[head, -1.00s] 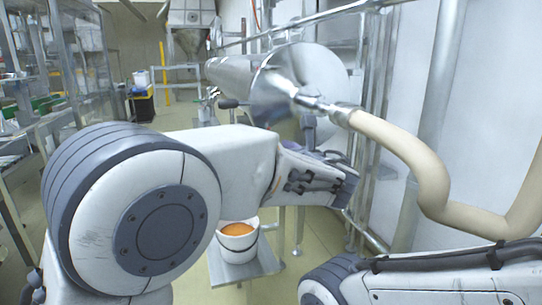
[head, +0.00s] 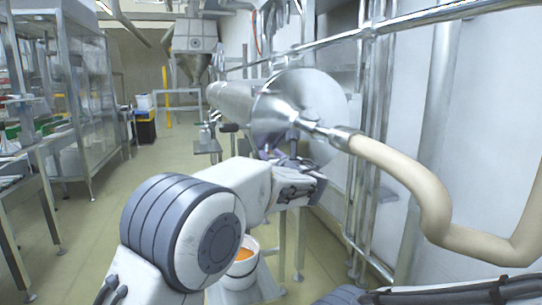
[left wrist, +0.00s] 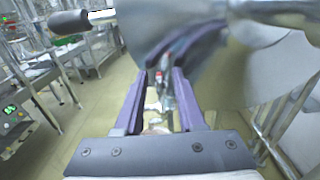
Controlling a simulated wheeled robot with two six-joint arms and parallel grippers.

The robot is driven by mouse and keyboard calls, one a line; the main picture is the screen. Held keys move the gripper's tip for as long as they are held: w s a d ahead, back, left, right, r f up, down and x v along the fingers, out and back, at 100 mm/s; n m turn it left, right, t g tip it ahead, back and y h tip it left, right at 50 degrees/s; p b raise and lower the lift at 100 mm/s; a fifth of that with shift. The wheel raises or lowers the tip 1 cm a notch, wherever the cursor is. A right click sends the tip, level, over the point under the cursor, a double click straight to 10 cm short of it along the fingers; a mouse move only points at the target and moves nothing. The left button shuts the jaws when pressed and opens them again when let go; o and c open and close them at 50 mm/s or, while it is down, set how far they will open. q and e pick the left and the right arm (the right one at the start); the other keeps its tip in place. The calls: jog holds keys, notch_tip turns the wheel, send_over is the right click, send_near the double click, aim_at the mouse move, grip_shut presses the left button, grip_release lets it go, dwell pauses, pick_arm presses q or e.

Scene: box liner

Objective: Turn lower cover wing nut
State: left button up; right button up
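The shiny round metal cover (head: 275,108) closes the near end of a horizontal metal cylinder (head: 232,100). A metal fitting at its centre joins a beige hose. In the left wrist view the cover (left wrist: 165,25) fills the top and mirrors my purple fingers. My left gripper (left wrist: 158,85) is below the cover with its two fingers apart. A small metal part with a red spot (left wrist: 159,80), perhaps the lower wing nut, shows between the fingertips; I cannot tell whether they touch it. In the head view my left arm hides most of that gripper. My right gripper is not in view.
The thick beige hose (head: 425,200) hangs to the right. A white bucket with orange contents (head: 243,268) stands on a low metal platform below the cover. Metal pipes (head: 372,150) run along the right wall. The floor (head: 85,225) to the left is mostly open.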

pick_arm(q)
grip_shut()
jog(key=shift+f, duration=0.1)
jog(key=f+n+b, duration=0.1)
jog(key=n+b, duration=0.5)
jog(key=a+n+b, duration=0.1)
jog(key=n+b, duration=0.5)
jog(key=a+f+n+b, duration=0.1)
jog(key=n+b, duration=0.5)
jog(key=b, duration=0.1)
jog(key=shift+s+f+n, duration=0.3)
jog(key=shift+s+n, duration=0.1)
jog(key=shift+a, duration=0.1)
dwell(0.3)
